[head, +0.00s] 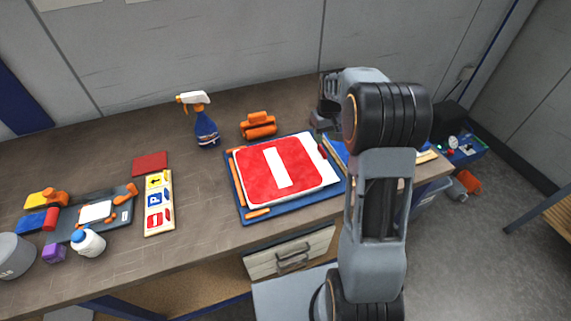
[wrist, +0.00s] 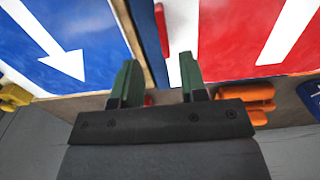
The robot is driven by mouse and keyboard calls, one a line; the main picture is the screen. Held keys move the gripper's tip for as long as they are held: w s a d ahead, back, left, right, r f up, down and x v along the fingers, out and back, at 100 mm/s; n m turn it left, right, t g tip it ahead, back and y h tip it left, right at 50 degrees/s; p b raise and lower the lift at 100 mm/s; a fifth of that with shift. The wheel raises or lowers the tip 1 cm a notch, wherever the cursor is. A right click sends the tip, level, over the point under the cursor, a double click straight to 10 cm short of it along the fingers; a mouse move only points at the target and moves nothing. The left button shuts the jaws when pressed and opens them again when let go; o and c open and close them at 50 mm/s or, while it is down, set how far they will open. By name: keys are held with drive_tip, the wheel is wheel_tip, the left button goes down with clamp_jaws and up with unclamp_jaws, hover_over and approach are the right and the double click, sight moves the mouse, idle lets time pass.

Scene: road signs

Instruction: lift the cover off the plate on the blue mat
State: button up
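The plate (head: 255,165), red with a white bar and rounded corners, lies flat on the blue mat (head: 233,190). It also shows at the right of the wrist view (wrist: 235,40). A white piece (head: 318,173) sticks out along its right edge; a white strip also shows in the wrist view (wrist: 182,25). I cannot clearly tell a separate cover from the plate's face. My gripper (wrist: 157,65) is open and empty, its fingers apart near the white strip. In the head view my arm stands right of the plate, and the fingertips are not clear there.
A blue panel with a white arrow (wrist: 75,45) lies beside the plate, mostly behind my arm in the head view. Orange tools (head: 258,125) and a spray bottle (head: 205,125) stand behind. A sign board (head: 159,203) and grey tray (head: 115,212) lie left. Bare table separates them from the mat.

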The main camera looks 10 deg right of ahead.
sight(321, 148)
drive_tip(key=shift+a+f+p, duration=0.15)
drive_tip(key=shift+f+p, duration=0.1)
drive_tip(key=shift+f, duration=1.05)
drive_tip(key=shift+a+f+p, duration=0.1)
drive_tip(key=shift+f+p, duration=0.15)
drive_tip(key=shift+f, duration=1.05)
clamp_jaws()
